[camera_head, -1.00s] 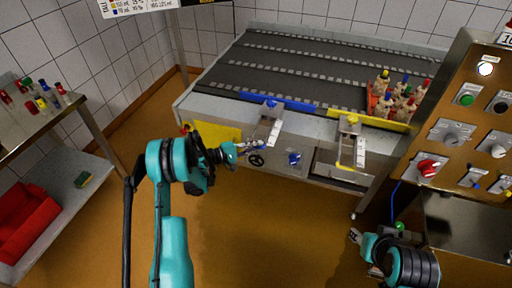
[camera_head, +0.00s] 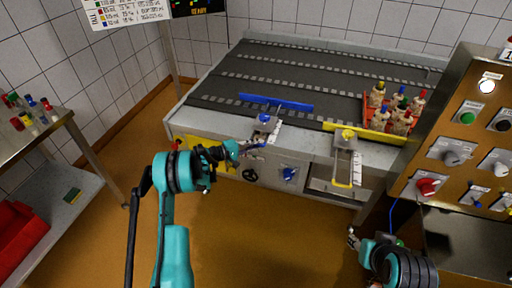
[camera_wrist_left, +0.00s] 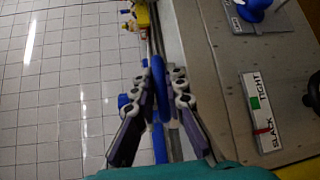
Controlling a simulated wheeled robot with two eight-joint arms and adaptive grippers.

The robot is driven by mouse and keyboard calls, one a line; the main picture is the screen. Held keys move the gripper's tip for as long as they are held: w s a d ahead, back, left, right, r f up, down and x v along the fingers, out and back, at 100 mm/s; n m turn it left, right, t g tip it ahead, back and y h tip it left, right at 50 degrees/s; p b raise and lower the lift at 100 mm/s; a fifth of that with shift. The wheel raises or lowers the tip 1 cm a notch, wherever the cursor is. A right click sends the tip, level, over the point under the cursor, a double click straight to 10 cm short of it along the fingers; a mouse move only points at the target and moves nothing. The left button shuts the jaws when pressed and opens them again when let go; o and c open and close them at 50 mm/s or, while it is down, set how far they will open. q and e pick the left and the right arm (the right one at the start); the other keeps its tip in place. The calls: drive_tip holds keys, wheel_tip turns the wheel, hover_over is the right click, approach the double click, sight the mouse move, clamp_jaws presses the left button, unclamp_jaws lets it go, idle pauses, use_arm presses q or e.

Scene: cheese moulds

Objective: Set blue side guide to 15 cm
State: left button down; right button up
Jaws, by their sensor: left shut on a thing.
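The blue side guide (camera_head: 288,104) is a long blue bar lying over the near belt lane. A blue knob (camera_head: 264,117) sits on its mount, and a pale scale strip (camera_head: 273,134) lies beside it; its marks are too small to read. My left gripper (camera_head: 240,148) is at the machine's front edge, shut on the guide's blue handle (camera_head: 257,145). In the left wrist view the blue handle (camera_wrist_left: 158,75) stands between the two fingers of the gripper (camera_wrist_left: 163,88). My right gripper (camera_head: 353,240) is low at the right, its fingers too small to judge.
The yellow side guide (camera_head: 365,134) and a red crate of bottles (camera_head: 394,112) are to the right. A blue dial (camera_head: 289,174) and dark handwheel (camera_head: 250,175) are on the front panel. A control panel (camera_head: 455,150) stands right. A sign (camera_head: 122,14) hangs top left.

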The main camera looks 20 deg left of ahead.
use_arm(q)
drive_tip(key=shift+f, duration=0.1)
drive_tip(key=c, duration=1.6)
unclamp_jaws()
drive_tip(key=v, duration=1.2)
